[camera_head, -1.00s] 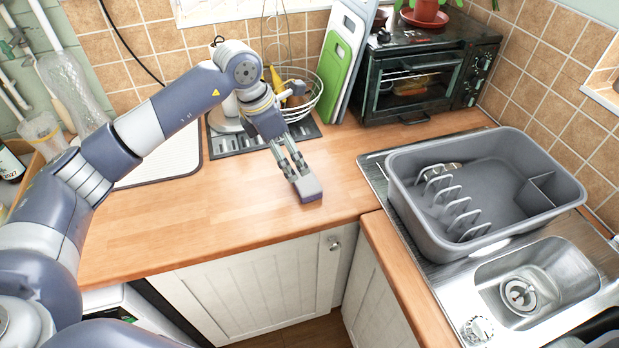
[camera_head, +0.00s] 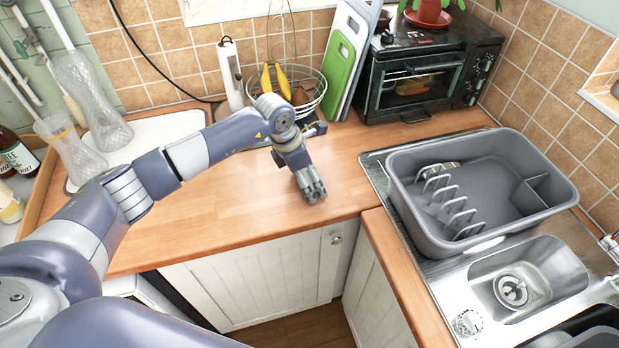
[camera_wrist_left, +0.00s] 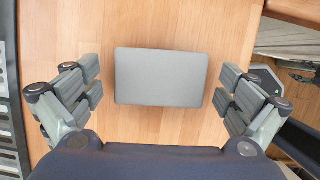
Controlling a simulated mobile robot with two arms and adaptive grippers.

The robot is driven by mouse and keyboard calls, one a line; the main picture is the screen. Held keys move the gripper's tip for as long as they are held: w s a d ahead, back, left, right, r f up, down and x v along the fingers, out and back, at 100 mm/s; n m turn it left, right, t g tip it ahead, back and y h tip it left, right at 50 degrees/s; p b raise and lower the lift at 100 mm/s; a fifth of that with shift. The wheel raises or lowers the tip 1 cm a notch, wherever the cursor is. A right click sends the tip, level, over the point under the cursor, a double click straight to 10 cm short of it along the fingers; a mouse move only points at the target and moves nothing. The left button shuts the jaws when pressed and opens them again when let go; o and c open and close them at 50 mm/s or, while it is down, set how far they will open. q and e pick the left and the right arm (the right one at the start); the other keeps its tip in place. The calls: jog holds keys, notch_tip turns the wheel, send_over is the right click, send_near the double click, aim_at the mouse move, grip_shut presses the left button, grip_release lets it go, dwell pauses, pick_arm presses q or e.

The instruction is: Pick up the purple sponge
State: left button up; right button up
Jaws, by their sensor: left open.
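The sponge (camera_wrist_left: 160,77) is a flat rectangular block that looks dull grey-purple. It lies on the wooden counter and shows whole in the left wrist view. My left gripper (camera_wrist_left: 160,86) is open, with one finger on each side of the sponge and a gap of bare wood between each finger and it. In the head view my left gripper (camera_head: 312,191) points down near the counter's front edge and hides most or all of the sponge. My right gripper is not in view.
A grey dish rack (camera_head: 480,190) stands beside the steel sink (camera_head: 520,285) on the right. A toaster oven (camera_head: 425,75), cutting boards (camera_head: 345,60) and a wire fruit basket (camera_head: 310,95) stand at the back. The counter (camera_head: 235,200) left of the gripper is clear.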

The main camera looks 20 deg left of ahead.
aim_at(308, 178)
pick_arm(q)
jog(key=c, duration=0.9)
jog(key=shift+r+b, duration=0.4)
jog(key=shift+r, duration=0.05)
notch_tip(308, 178, up, 3)
jog(key=shift+f+b, duration=0.2)
jog(key=shift+b, duration=0.7)
jog(key=shift+s+d+r+b, duration=0.35)
jog(key=shift+s+b, duration=0.4)
jog(key=shift+s, duration=1.9)
jog(key=shift+s+d+r+b, duration=0.2)
jog(key=shift+s+d+b, duration=0.45)
jog(key=shift+s, duration=2)
jog(key=shift+s+d+r+b, duration=0.25)
jog(key=shift+s+b, duration=0.6)
jog(key=shift+s, duration=1.8)
